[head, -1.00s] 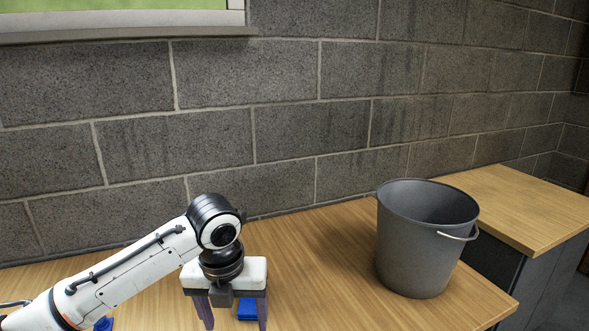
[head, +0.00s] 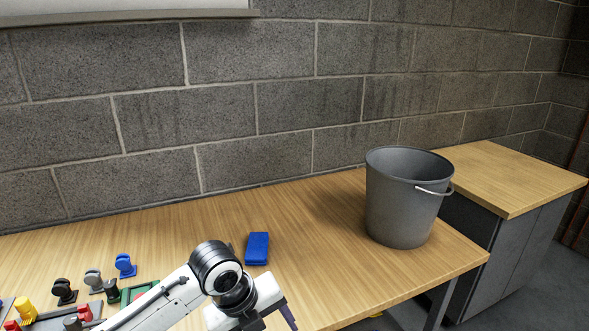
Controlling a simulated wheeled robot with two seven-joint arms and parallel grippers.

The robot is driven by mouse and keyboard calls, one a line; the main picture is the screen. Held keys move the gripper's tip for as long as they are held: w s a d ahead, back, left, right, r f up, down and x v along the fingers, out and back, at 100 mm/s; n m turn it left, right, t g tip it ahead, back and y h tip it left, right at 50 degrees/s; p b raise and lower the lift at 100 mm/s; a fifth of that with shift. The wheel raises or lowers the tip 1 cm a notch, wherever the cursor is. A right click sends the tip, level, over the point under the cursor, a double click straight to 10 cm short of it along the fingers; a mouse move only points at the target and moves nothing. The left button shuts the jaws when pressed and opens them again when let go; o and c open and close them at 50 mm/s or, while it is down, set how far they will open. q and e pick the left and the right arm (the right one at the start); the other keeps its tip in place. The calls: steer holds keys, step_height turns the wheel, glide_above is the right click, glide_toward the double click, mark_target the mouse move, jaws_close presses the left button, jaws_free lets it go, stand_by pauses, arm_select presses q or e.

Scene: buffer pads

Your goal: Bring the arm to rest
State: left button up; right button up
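My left arm comes in from the lower left of the head view. Its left gripper (head: 272,323) is at the bottom edge, in front of the table's near part. Only one finger shows clearly and the tips are cut off, so its opening cannot be told. A blue block (head: 257,248) lies on the wooden table (head: 310,235), just beyond the gripper and apart from it. My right gripper is not in view.
A grey bucket (head: 400,205) stands upright at the table's right end. Several small coloured parts, including a blue one (head: 125,265), stand at the lower left near a grey tray (head: 60,322). A cabinet (head: 510,195) stands at right. The table's middle is clear.

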arm_select(q)
steer(key=s+d+f+n+t+h, duration=0.1)
steer(key=s+f+n+t+h, duration=0.1)
steer(key=s+f+n, duration=0.4)
steer(key=s+d+f+n+t+h, duration=0.1)
steer(key=s+f+n, duration=0.1)
steer(key=f+n, duration=0.65)
steer(key=s+a+f+n+t+y, duration=0.3)
steer(key=s+a+f+n, duration=0.2)
steer(key=s+a+n, duration=0.7)
steer(key=shift+s+a+f+n, duration=0.2)
steer(key=shift+s+a+n, duration=0.2)
steer(key=shift+n, duration=0.45)
